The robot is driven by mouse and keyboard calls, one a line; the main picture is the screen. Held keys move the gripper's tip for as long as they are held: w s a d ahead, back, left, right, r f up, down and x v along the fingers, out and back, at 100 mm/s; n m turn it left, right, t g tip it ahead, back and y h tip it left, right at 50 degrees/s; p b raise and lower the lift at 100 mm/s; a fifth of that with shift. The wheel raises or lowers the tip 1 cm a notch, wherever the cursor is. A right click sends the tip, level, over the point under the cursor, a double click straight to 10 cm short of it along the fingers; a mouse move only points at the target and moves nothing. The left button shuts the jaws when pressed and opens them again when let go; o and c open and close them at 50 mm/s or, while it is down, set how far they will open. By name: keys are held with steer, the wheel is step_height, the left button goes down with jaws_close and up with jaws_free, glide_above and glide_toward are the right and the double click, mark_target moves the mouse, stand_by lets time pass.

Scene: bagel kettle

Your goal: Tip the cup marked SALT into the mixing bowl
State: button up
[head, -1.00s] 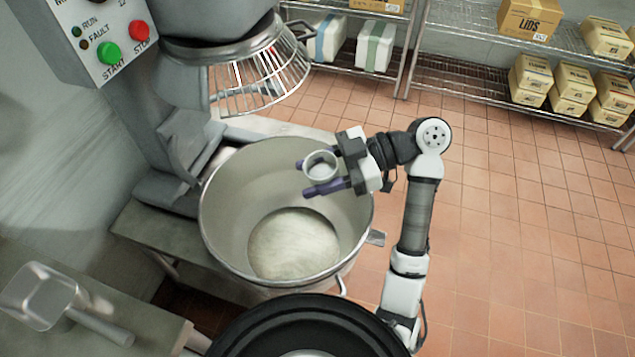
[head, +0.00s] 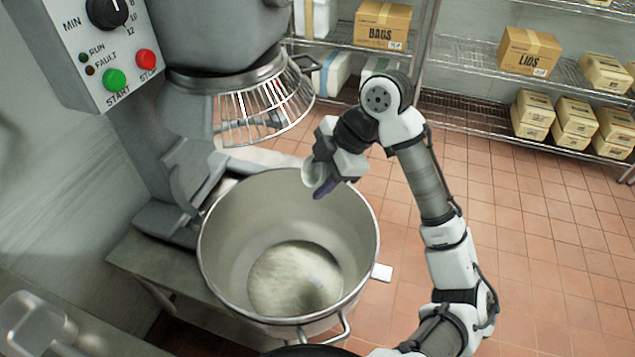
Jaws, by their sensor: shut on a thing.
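A large steel mixing bowl (head: 220,250) stands under the mixer, with a pale mass of flour or dough (head: 295,278) at its bottom. My gripper (head: 322,182) is over the bowl's far right rim, shut on a small pale cup (head: 312,174). The cup is strongly tilted, with its mouth toward the lower left, over the bowl's inside. Its marking is not visible, and part of it is hidden by the purple fingers. I cannot make out anything falling from it.
The mixer's wire guard (head: 265,112) is raised above and left of the bowl. A control panel (head: 105,50) is at the upper left. A clear scoop (head: 35,325) lies at the lower left. Shelves with boxes (head: 528,50) stand at the back. Floor to the right is clear.

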steer(key=shift+t+h, duration=0.3)
steer(key=shift+h, duration=0.5)
steer(key=shift+a+r+n+t+h, duration=0.1)
steer(key=shift+r+n+t+h, duration=0.25)
steer(key=shift+h, duration=0.75)
steer(key=h, duration=0.1)
steer(key=t+h, duration=0.1)
steer(key=h, duration=0.1)
steer(key=shift+s+a+r+t+p, duration=0.15)
steer(key=shift+a+r+t+p, duration=0.1)
steer(key=shift+r+p, duration=0.1)
steer(key=shift+d+y+p, duration=0.1)
steer(key=shift+y+p, duration=0.45)
steer(key=shift+y, duration=0.05)
steer(key=g+y, duration=0.1)
steer(key=y+p, duration=0.1)
steer(key=shift+d+f+g+y, duration=0.15)
steer(key=shift+f+g+y, duration=0.15)
steer(key=shift+g+y, duration=0.1)
steer(key=g+y, duration=0.1)
steer(key=y, duration=0.2)
steer(key=f+m+g+y+p, duration=0.1)
steer(key=y, duration=0.1)
steer(key=shift+w+d+y+p, duration=0.2)
steer(key=shift+y+p, duration=0.1)
steer(key=shift+y, duration=0.1)
